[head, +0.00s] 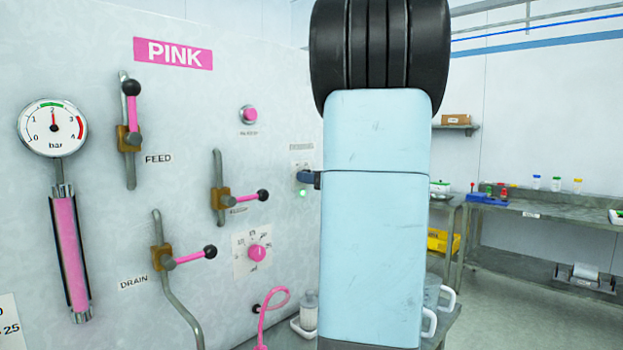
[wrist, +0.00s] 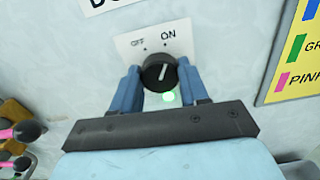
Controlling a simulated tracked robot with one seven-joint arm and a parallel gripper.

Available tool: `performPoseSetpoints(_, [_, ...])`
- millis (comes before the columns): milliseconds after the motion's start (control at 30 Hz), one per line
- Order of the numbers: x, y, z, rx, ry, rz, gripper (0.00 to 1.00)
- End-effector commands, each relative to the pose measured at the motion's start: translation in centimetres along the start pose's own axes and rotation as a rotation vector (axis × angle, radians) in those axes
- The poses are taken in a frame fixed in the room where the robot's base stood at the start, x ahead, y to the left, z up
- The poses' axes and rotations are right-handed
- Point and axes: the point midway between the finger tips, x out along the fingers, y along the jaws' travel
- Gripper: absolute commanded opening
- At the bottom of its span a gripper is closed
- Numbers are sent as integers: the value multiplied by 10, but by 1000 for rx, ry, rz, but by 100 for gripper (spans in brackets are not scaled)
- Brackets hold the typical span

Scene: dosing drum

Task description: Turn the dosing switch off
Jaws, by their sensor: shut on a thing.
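The dosing switch is a round black knob (wrist: 158,73) on a small white plate (wrist: 186,34) marked OFF at left and ON at right. Its white pointer line leans slightly right, toward ON. A green lamp (wrist: 169,97) glows just below the knob. My gripper (wrist: 158,82) is shut on the knob, with one blue finger on each side. In the head view my gripper (head: 308,178) reaches the panel from the right; my arm hides much of it, and the knob cannot be made out. The lit green lamp (head: 303,194) shows beside it.
The panel (head: 90,190) carries pink-handled levers for FEED (head: 132,110) and DRAIN (head: 185,258), a pink dial (head: 257,253), a pink button (head: 249,115) and a pressure gauge (head: 52,127). A pink hose (head: 265,318) hangs below. Shelves with bottles stand at the right.

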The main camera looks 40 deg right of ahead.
Motion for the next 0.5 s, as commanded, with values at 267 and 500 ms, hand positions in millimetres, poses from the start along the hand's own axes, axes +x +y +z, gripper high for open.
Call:
performPoseSetpoints(267, [0,0,0,-42,0,-1,14])
performPoseSetpoints(500, [0,0,0,-183,0,0,14])
